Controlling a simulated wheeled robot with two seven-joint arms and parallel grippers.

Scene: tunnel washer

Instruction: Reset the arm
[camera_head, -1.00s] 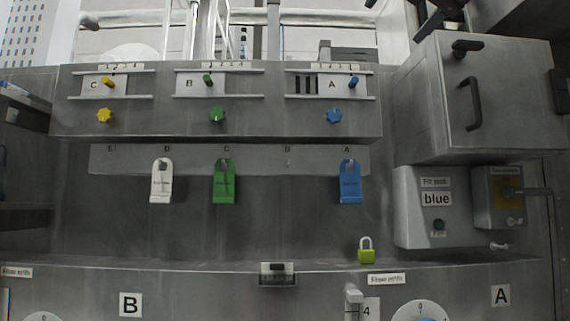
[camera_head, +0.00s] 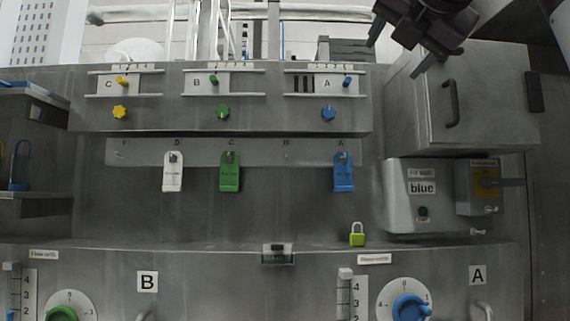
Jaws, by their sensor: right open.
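My right gripper (camera_head: 396,56) is at the top right, in front of the upper edge of the grey box with the black handle (camera_head: 451,104). Its two dark fingers are spread apart, and nothing shows between them. My left gripper is not in view. The washer panel carries yellow, green and blue knobs. White (camera_head: 172,174), green (camera_head: 229,174) and blue (camera_head: 343,174) tags hang on the peg strip at D, C and A. A yellow-green padlock (camera_head: 357,235) stands upright on the ledge below.
A grey box with a "blue" label (camera_head: 422,188) stands under the handled box, with a yellow switch (camera_head: 486,182) beside it. A blue padlock (camera_head: 19,167) sits on a left shelf. Green (camera_head: 62,313) and blue (camera_head: 410,308) dials are at the bottom. The space before the tags is clear.

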